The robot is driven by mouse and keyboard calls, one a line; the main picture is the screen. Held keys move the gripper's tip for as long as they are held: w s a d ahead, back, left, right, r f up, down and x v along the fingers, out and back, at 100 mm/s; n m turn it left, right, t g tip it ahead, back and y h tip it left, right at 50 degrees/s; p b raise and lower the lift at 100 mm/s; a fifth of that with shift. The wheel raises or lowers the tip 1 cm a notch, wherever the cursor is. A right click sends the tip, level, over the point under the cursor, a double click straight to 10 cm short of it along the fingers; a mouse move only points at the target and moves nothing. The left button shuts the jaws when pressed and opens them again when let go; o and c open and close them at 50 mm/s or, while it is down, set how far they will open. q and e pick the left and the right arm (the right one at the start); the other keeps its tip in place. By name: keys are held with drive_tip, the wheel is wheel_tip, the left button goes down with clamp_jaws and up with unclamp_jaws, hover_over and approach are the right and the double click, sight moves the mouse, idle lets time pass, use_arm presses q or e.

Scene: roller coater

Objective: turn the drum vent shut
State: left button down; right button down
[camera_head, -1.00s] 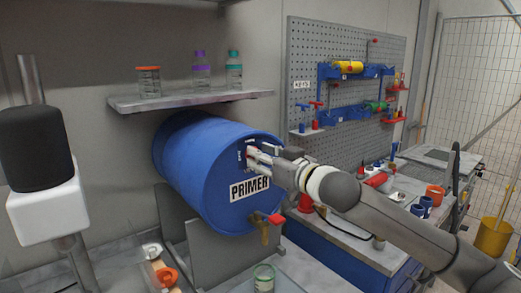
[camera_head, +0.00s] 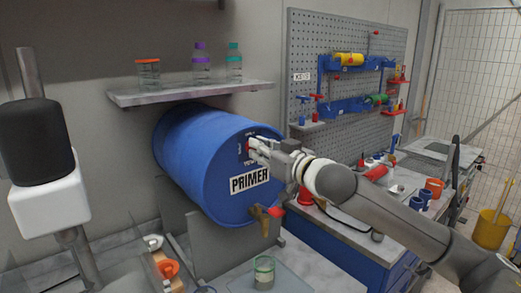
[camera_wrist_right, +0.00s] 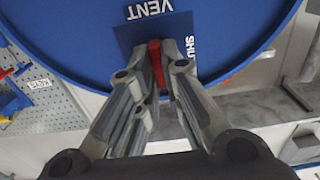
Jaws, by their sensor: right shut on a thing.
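The blue drum (camera_head: 195,150) lies on its side in a grey cradle, with a "PRIMER" label on its front end. The drum vent is a red lever (camera_wrist_right: 156,62) on a blue plate (camera_wrist_right: 180,32) marked "VENT" and "SHU…" in the right wrist view; the rest of that word is hidden. My right gripper (camera_head: 254,149) is at the upper part of the drum's front end. In the right wrist view its fingers (camera_wrist_right: 161,75) are closed around the red lever, which points roughly along them. My left gripper is not in view.
A brass tap with a red handle (camera_head: 277,211) sticks out low on the drum, above a glass jar (camera_head: 264,272). A shelf (camera_head: 190,94) with a jar and bottles hangs above the drum. A workbench and pegboard (camera_head: 345,95) stand to the right.

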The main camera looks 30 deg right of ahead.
drive_tip(key=shift+n, duration=0.3)
drive_tip(key=n+p, duration=0.2)
drive_tip(key=n, duration=0.3)
drive_tip(key=n+p, duration=0.2)
drive_tip(key=n, duration=0.4)
drive_tip(key=n+p, duration=0.2)
drive_tip(key=n, duration=0.4)
drive_tip(key=shift+a+f, duration=0.2)
drive_tip(key=shift+a, duration=0.05)
drive_tip(key=shift+f+n, duration=0.1)
drive_tip(key=shift+n, duration=0.2)
drive_tip(key=c, duration=1.6)
unclamp_jaws()
drive_tip(key=shift+o, duration=0.2)
drive_tip(key=shift+r, duration=0.2)
